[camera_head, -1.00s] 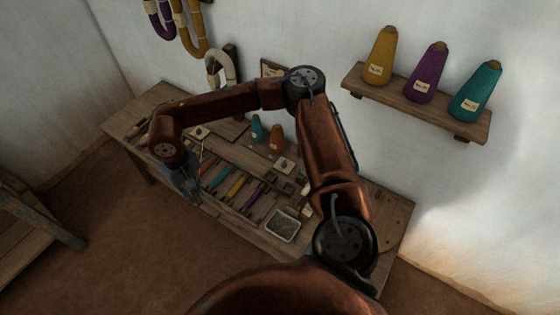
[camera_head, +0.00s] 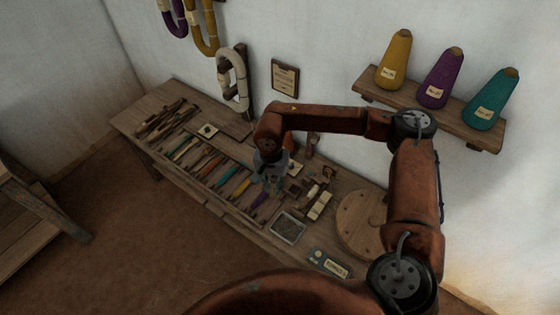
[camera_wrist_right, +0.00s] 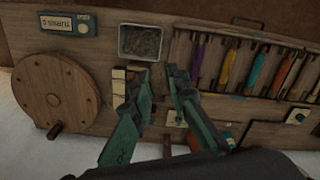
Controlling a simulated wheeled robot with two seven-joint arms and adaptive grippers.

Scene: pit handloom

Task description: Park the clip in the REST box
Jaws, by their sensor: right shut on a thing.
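My right gripper (camera_head: 270,182) is above the middle of the workbench, between the row of coloured shuttles and the small boxes. In the right wrist view its two green fingers (camera_wrist_right: 162,78) are around something that I cannot make out, so the clip itself cannot be told apart. The small wooden boxes (camera_head: 295,187) lie just right of the gripper in the head view. No REST label can be read, so I cannot tell which one is the REST box. My left gripper is not in view.
A metal tray of dark bits (camera_head: 288,227) stands at the bench's front edge; it also shows in the right wrist view (camera_wrist_right: 141,41). A round wooden disc (camera_head: 360,222), a turns counter (camera_head: 329,263) and pale blocks (camera_head: 320,205) stand to the right. Tools (camera_head: 165,118) lie at the left.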

